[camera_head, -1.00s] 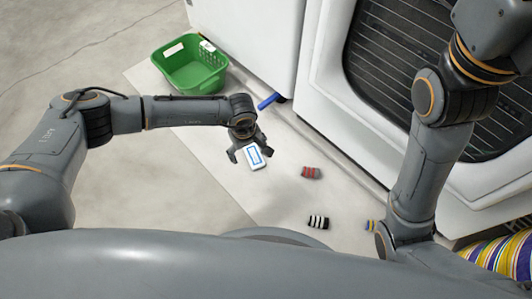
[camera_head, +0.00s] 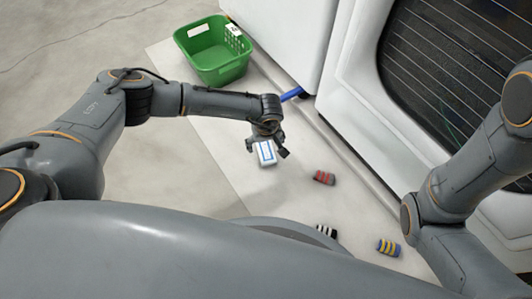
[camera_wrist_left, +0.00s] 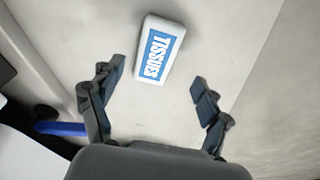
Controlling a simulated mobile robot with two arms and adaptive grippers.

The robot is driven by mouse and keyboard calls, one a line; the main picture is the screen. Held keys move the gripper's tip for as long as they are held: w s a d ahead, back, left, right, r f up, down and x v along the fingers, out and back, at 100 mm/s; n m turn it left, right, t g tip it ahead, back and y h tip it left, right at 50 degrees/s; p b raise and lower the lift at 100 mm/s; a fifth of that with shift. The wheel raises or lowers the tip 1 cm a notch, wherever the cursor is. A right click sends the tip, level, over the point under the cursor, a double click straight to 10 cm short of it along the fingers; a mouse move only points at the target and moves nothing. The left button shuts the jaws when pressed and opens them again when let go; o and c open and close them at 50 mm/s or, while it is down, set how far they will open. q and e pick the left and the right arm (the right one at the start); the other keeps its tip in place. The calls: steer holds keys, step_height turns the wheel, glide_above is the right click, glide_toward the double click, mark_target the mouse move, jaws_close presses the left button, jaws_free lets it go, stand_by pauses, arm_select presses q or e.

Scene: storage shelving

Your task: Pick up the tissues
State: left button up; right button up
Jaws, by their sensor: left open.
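The tissues (camera_head: 266,153) are a small white pack with a blue label, lying on the pale floor strip. In the left wrist view the pack (camera_wrist_left: 160,50) reads "TISSUES" and lies beyond the fingertips, roughly in line with the gap between them. My left gripper (camera_head: 266,147) is above the pack in the head view. It also shows in the left wrist view (camera_wrist_left: 153,80), with its fingers spread wide and nothing between them. My right arm is at the right of the head view, but its gripper is out of the picture.
A green basket (camera_head: 213,55) stands at the back left. A red striped item (camera_head: 324,177), a black-and-white striped item (camera_head: 327,231) and a yellow-and-blue striped item (camera_head: 388,247) lie to the right. A blue object (camera_head: 291,94) lies by the white cabinet (camera_head: 275,35).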

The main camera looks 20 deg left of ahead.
mark_target(266, 151)
arm_select(q)
steer(key=f+b, duration=0.2)
steer(key=w+f+b, duration=0.1)
steer(key=f+b, duration=0.2)
steer(key=shift+c, duration=0.2)
steer(key=c, duration=0.9)
